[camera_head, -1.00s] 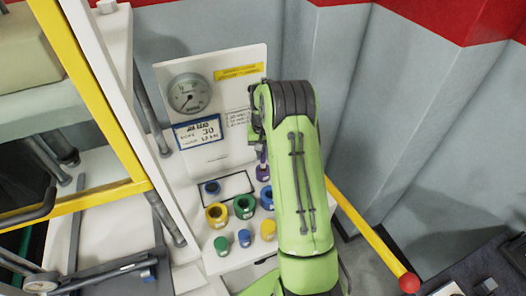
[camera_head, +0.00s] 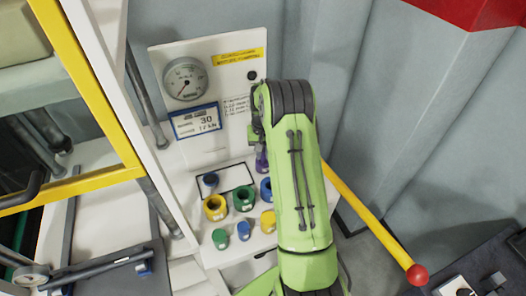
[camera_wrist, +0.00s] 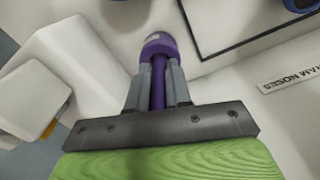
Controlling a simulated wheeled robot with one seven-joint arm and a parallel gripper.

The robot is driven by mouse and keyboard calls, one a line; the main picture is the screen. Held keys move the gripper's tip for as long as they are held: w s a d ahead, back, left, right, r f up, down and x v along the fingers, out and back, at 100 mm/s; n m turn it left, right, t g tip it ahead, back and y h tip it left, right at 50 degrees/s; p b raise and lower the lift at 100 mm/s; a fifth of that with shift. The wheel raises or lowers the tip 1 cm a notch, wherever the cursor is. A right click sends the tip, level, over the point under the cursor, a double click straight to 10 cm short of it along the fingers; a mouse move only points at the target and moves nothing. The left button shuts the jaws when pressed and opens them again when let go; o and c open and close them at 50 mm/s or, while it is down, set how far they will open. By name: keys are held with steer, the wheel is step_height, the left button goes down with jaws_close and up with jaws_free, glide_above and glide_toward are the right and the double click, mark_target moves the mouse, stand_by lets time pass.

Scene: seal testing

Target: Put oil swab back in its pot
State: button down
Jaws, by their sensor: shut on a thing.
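My gripper (camera_wrist: 158,80) is shut on a slim purple shaft (camera_wrist: 158,92), which I take to be the oil swab's handle. Beyond the fingertips is a wider purple round body (camera_wrist: 160,42) with a small pale label. It looks like the pot, in line with the shaft and very close to the fingertips. I cannot tell how deep the shaft sits in it, and the swab's tip is not visible. In the head view the purple piece (camera_head: 261,162) shows below my gripper, at the back right of the white bench, partly hidden by my green arm.
Yellow (camera_head: 215,207), green (camera_head: 243,199) and blue (camera_head: 266,189) rings stand in front, with small coloured plugs nearer the edge. A gauge panel (camera_head: 200,85) rises behind. A yellow bar with a red knob (camera_head: 417,274) is at right.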

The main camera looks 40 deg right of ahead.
steer(key=shift+f+b, duration=0.3)
stand_by(0.5)
steer(key=c, duration=1.4)
jaws_free()
steer(key=o, duration=0.6)
steer(key=shift+r, duration=0.1)
step_height(320, 180, up, 12)
steer(key=p, duration=0.8)
steer(key=shift+f, duration=0.25)
